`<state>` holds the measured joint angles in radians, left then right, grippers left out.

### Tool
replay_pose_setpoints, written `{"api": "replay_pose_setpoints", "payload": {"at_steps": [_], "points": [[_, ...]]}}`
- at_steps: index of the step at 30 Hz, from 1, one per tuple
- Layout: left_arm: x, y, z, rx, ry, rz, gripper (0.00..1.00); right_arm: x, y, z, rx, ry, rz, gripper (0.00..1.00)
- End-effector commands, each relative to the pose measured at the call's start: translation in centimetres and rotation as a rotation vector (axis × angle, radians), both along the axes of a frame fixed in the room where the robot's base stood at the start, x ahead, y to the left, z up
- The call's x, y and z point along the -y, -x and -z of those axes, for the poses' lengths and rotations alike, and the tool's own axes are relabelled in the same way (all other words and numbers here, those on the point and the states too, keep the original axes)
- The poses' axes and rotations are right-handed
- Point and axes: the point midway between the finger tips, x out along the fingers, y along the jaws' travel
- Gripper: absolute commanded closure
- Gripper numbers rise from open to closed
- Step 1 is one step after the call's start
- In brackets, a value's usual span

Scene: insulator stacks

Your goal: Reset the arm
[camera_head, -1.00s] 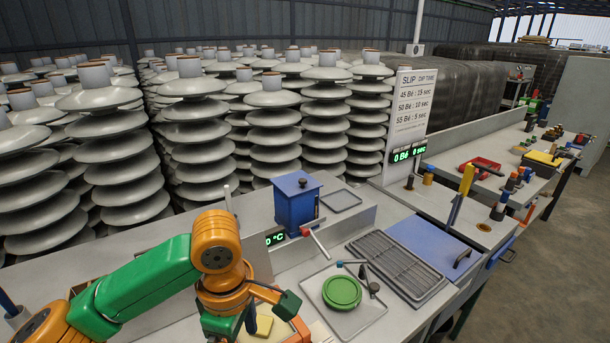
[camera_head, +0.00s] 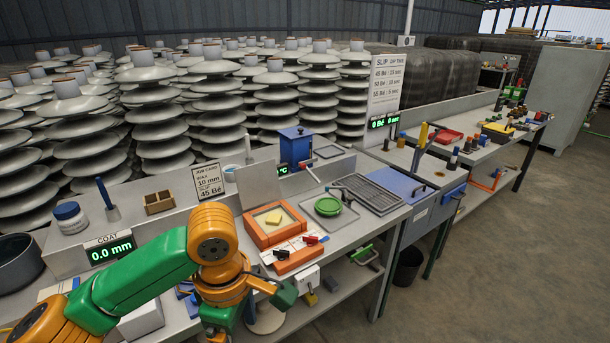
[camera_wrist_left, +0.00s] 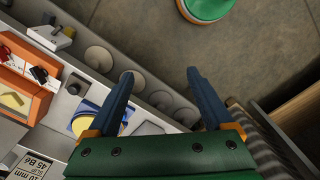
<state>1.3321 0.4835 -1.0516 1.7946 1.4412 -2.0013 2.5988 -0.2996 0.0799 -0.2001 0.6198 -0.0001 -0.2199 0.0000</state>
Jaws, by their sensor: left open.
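My left arm comes in from the left in the head view, with a green link and orange joints, bent downward in front of the bench. Its fingers cannot be made out there. In the left wrist view my left gripper (camera_wrist_left: 162,95) shows two dark blue fingers spread well apart with nothing between them. It hangs over shelf items and the floor, apart from the bench things. My right gripper is in neither view.
The grey bench (camera_head: 370,225) carries an orange tray (camera_head: 252,234), a green disc (camera_head: 328,207), a blue box (camera_head: 296,148) and a coat display (camera_head: 111,249). Insulator stacks (camera_head: 160,110) stand behind. A dark bin (camera_head: 408,266) stands on the floor; open floor lies at right.

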Motion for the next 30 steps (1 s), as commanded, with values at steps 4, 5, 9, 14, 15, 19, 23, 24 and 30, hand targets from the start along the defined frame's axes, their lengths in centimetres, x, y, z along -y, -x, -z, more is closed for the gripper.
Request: {"api": "replay_pose_setpoints", "payload": {"at_steps": [4,5,9,14,15,19,23,24,30], "points": [[1.9,-1.5,2.0,0.005,0.111,0.056,0.15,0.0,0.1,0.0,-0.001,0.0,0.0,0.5],[2.3,-1.8,2.4,0.012,0.133,0.069,0.15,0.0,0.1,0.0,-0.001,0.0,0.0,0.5],[4.0,-3.8,4.9,0.052,0.244,0.13,0.15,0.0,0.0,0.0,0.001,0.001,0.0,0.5],[5.1,-6.7,9.5,0.146,0.349,0.21,0.15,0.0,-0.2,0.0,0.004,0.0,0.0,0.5],[5.1,-7.3,11.0,0.177,0.364,0.234,0.15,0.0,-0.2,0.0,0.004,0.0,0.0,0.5],[3.9,-8.5,17.2,0.278,0.356,0.321,0.15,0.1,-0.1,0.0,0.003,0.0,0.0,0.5],[0.9,-6.9,25.7,0.35,0.253,0.468,0.15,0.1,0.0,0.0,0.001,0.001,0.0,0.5],[-0.4,-5.5,28.6,0.356,0.204,0.533,0.15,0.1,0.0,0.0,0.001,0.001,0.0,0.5],[-5.9,6.5,40.1,0.273,-0.014,0.945,0.15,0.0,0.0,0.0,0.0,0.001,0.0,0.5]]}}
